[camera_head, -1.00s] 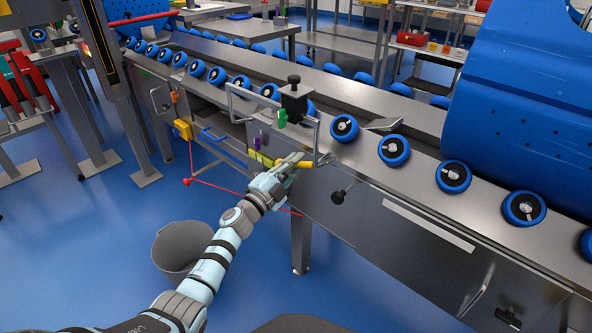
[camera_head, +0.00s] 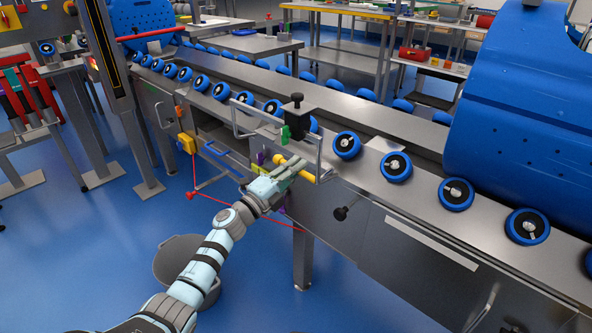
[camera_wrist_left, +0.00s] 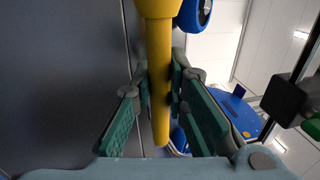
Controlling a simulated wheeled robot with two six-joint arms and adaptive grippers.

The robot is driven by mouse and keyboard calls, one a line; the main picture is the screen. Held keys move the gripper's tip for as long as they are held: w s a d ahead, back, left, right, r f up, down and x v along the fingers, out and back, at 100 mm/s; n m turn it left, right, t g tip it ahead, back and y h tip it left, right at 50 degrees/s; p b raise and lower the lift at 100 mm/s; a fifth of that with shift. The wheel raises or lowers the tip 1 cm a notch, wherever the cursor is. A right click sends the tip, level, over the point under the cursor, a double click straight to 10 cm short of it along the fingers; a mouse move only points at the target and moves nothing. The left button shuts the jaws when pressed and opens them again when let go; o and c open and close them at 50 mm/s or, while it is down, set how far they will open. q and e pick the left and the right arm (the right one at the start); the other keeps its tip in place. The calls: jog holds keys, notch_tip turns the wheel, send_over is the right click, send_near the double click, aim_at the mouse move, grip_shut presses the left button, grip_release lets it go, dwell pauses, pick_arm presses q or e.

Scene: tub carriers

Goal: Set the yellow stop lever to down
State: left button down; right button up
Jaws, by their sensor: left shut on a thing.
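The yellow stop lever (camera_head: 306,173) sits on the front side of the steel conveyor, below a wire guard frame. Its bar slants from a thicker end at lower right to a free end at upper left, so it does not hang straight down. My left gripper (camera_head: 292,172) is shut on the bar. The left wrist view shows the yellow bar (camera_wrist_left: 159,85) between both finger pads (camera_wrist_left: 160,92), its thick end at the top and its tip below the pads. The fingers hide part of the bar in the head view. My right gripper is not in view.
Blue-rimmed wheels (camera_head: 397,166) line the conveyor top (camera_head: 370,168). A black-knobbed block (camera_head: 297,107) and wire guard (camera_head: 318,150) stand close above the lever. A black knob (camera_head: 340,213) is to the lower right. A grey bin (camera_head: 172,262) stands on the floor.

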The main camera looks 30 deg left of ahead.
pick_arm(q)
jog(key=shift+r, duration=0.1)
jog(key=c, duration=2)
grip_release()
jog(key=o, duration=0.4)
jog(key=v, duration=1.2)
